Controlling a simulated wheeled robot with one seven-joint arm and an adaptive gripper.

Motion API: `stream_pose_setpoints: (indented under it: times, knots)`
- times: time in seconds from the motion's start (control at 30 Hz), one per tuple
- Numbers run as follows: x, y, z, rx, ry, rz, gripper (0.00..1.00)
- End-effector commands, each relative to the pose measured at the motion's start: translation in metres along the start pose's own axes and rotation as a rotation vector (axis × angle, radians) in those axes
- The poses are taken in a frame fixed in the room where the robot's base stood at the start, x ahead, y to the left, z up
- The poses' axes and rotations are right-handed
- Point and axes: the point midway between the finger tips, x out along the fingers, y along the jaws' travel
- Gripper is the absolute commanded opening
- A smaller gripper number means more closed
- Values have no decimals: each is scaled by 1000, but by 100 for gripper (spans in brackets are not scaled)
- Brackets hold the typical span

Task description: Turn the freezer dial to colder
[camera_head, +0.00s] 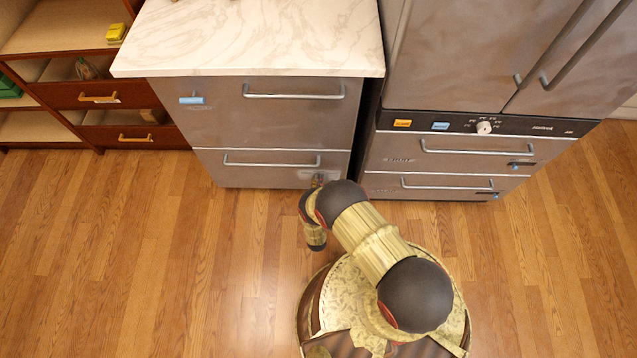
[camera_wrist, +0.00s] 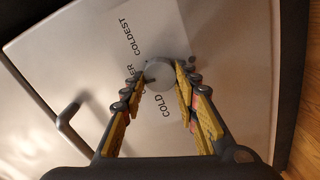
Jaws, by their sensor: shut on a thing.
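The freezer dial (camera_wrist: 160,74) is a small round grey knob on a steel drawer front, with COLD, a partly covered word ending in ER, and COLDEST printed around it. My gripper (camera_wrist: 161,80) has one fingertip on each side of the dial and is shut on it. The left finger covers part of the middle word. I cannot clearly tell which mark the dial points to. In the head view my gripper (camera_head: 318,182) is at the right end of the lower drawer (camera_head: 260,168) under the marble counter, and my arm mostly hides the dial.
A drawer handle (camera_wrist: 70,125) sticks out left of my gripper in the wrist view. Another knob (camera_head: 484,127) is on the tall steel unit's dark panel at right. A wooden shelf (camera_head: 70,75) stands at left. The wood floor at left (camera_head: 110,260) is clear.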

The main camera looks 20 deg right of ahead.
Motion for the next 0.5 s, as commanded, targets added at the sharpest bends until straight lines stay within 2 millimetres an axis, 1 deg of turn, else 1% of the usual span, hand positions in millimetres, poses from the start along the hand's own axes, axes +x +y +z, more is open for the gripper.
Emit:
stream_pose_setpoints:
  times: [0.2, 0.5]
  knots:
    - [0, -1, -1, -56, 2, -2, 5]
    - [0, -1, -1, -72, 2, -2, 5]
